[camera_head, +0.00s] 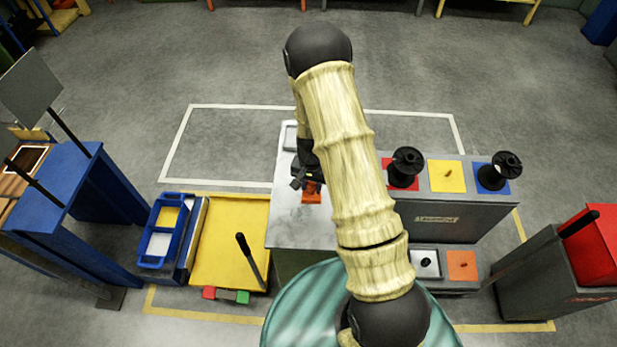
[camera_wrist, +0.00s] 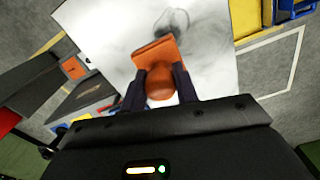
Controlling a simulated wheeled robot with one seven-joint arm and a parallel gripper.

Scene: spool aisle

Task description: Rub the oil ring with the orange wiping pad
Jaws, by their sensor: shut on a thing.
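The orange wiping pad (camera_wrist: 157,53) is in my gripper (camera_wrist: 160,88), which is shut on its rounded orange handle. In the wrist view the pad's flat block lies over or on the pale worktop (camera_wrist: 100,28), beside the dark oil ring (camera_wrist: 172,22). Grey smears spread on the worktop around the ring. I cannot tell whether the pad touches the surface. In the head view the pad (camera_head: 312,192) shows as a small orange patch below my gripper (camera_head: 305,178). My arm hides part of the worktop there, and I cannot make out the ring in that view.
Black spools (camera_head: 405,166) stand on coloured squares right of the worktop. A yellow cart top (camera_head: 228,240) and a blue tray (camera_head: 160,232) are at left. A red-topped grey cabinet (camera_head: 595,250) stands far right. The floor behind is clear.

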